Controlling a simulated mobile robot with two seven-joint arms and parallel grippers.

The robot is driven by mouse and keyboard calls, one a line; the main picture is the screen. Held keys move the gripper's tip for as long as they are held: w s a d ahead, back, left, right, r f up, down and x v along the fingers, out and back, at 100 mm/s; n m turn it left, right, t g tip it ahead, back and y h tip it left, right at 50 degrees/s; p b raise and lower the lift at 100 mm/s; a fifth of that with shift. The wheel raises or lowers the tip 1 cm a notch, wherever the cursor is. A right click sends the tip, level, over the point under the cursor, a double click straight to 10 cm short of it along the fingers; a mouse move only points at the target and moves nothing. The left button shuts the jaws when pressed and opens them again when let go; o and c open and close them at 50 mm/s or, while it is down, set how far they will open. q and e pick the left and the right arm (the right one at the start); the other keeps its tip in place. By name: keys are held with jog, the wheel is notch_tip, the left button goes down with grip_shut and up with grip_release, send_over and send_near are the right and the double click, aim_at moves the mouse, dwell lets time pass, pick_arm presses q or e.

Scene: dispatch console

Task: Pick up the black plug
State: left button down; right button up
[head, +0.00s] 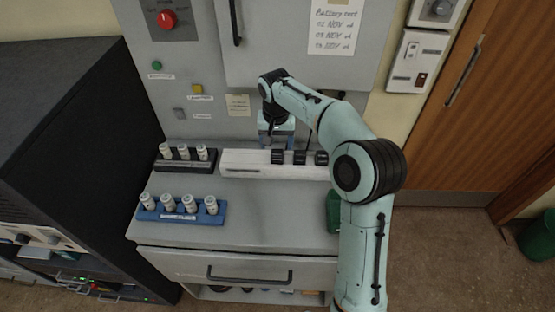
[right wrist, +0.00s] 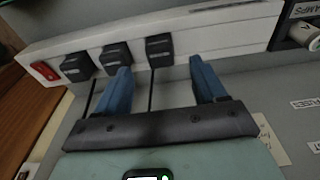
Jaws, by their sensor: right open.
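Several black plugs sit in a row in a long white power strip (head: 240,163) on the grey console top. In the head view the left black plug (head: 277,158) is just below my right gripper (head: 276,138). In the right wrist view this black plug (right wrist: 159,50) lies ahead, between the lines of the two blue fingers of my right gripper (right wrist: 159,66). The fingers are open, empty and apart from it. Two more black plugs (right wrist: 116,56) (right wrist: 77,67) stand to its left in that view. My left gripper is not in view.
A black rack (head: 186,165) and a blue rack (head: 182,216) with white cylinders stand on the left of the console top. A red switch (right wrist: 44,70) is at the strip's end. A green object (head: 333,212) is partly hidden behind my right arm.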

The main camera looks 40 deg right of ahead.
aim_at(277, 153)
jog(key=shift+w+d+f, duration=0.1)
jog(key=shift+w+f, duration=0.05)
jog(key=shift+f, duration=0.5)
jog(key=f, duration=0.5)
jog(key=shift+w+d, duration=0.25)
jog(key=shift+d, duration=0.05)
jog(key=shift+c, duration=0.3)
jog(key=c, duration=1)
